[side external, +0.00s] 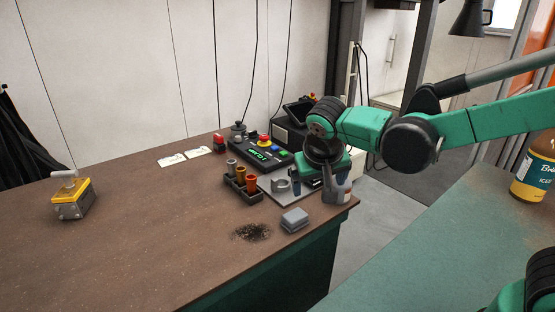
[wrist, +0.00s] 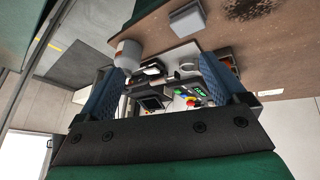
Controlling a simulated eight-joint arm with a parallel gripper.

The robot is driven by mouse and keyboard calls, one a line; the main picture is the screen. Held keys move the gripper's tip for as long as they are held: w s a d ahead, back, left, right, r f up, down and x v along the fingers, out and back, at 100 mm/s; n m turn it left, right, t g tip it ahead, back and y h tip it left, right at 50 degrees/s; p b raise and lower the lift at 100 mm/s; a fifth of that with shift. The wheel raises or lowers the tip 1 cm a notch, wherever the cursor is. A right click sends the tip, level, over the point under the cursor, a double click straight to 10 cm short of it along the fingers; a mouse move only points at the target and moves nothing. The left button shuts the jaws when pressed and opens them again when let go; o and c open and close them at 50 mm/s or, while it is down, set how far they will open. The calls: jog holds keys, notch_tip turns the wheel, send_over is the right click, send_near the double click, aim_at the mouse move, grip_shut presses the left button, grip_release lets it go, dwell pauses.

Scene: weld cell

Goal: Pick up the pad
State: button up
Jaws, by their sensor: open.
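The pad (side external: 294,220) is a small light grey block lying on the brown bench near its front right edge. It also shows in the wrist view (wrist: 187,19) at the top, beyond the fingertips. My gripper (side external: 322,184) is over the bench's right end, behind and to the right of the pad and apart from it. In the wrist view my gripper (wrist: 163,68) has its two blue fingers wide apart, with nothing held. In the side view the fingers are mostly hidden by the hand and the bottle.
A grey-white bottle (side external: 337,189) stands close by my gripper. Behind the pad are a holder with colored cups (side external: 242,182) and a control box (side external: 264,153). Dark grit (side external: 252,231) lies left of the pad. A yellow-topped block (side external: 73,199) is far left; the bench's middle is clear.

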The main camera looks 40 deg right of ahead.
aim_at(295, 215)
jog(key=w+a+f+m+h, duration=0.1)
jog(key=w+f+m+h, duration=0.1)
jog(key=f+m, duration=0.1)
jog(key=w+a+f+m+g+h, duration=0.1)
jog(key=w+a+f+m+h, duration=0.1)
jog(key=f+m+h, duration=0.1)
jog(key=w+a+f+m+h, duration=0.1)
jog(key=f+m+h, duration=0.1)
jog(key=m, duration=0.1)
jog(key=shift+w+a+f+m+g, duration=0.2)
jog(key=shift+w+f+m+g, duration=0.1)
jog(key=shift+w+f+m, duration=0.1)
jog(key=shift+a+f+m+h, duration=0.15)
jog(key=shift+f+m+h, duration=0.15)
jog(key=shift+s+f, duration=0.1)
jog(key=shift+f, duration=0.15)
jog(key=shift+x, duration=2.75)
jog(key=shift+r, duration=0.1)
grip_shut()
